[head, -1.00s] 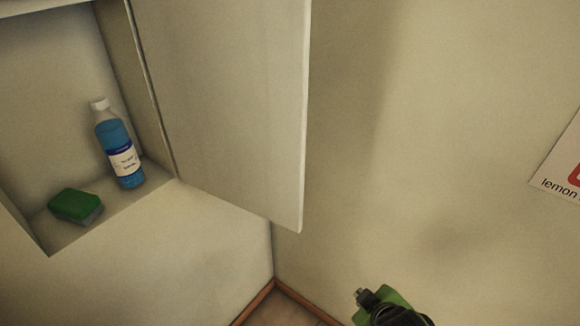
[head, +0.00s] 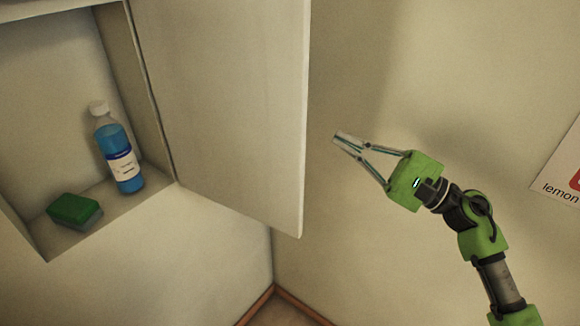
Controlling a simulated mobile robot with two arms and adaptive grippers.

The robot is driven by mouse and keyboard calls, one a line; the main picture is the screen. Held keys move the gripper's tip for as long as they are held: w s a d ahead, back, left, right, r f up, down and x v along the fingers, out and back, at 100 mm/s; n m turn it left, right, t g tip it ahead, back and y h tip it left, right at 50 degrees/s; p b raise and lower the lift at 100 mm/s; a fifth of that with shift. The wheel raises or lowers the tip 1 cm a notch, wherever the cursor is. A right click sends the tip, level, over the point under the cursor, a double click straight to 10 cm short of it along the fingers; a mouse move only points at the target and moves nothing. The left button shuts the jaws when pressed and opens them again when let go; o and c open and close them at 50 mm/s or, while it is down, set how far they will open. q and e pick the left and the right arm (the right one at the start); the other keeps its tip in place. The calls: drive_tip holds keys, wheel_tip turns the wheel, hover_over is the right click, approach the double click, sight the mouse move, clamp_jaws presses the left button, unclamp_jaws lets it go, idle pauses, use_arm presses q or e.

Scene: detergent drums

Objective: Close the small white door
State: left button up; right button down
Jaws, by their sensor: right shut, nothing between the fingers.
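The small white door (head: 225,110) stands open, hinged at the right side of a wall cabinet (head: 85,222) and swung out to the right. My right gripper (head: 343,138) is to the right of the door's free edge, with a visible gap between them in the picture. Its fingers are together, point to the left, and hold nothing. My left gripper is not in the head view.
Inside the cabinet stand a bottle of blue liquid (head: 122,160) with a white cap and a green sponge (head: 75,211). A poster (head: 562,170) reading "lemon" hangs on the right wall. A wall corner lies below the door.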

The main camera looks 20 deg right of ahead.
sight(289, 169)
drive_tip(key=a+f+n+g+p, duration=0.1)
drive_tip(key=a+n+p, duration=0.2)
drive_tip(key=a+f+n+g+p, duration=0.1)
drive_tip(key=a+n+g+p, duration=0.1)
drive_tip(key=a+n+p, duration=0.1)
drive_tip(key=a+f+n+g+p, duration=0.1)
drive_tip(key=a+n+g+p, duration=0.1)
drive_tip(key=a+n, duration=0.1)
drive_tip(key=shift+a+f+h+p, duration=0.15)
drive_tip(key=shift+a+p, duration=0.05)
drive_tip(key=shift+a, duration=0.25)
drive_tip(key=shift+a+f+h+p, duration=0.1)
drive_tip(key=shift+a+h+p, duration=0.1)
drive_tip(key=shift+a, duration=0.25)
drive_tip(key=shift+a+f, duration=0.1)
drive_tip(key=shift+s, duration=0.1)
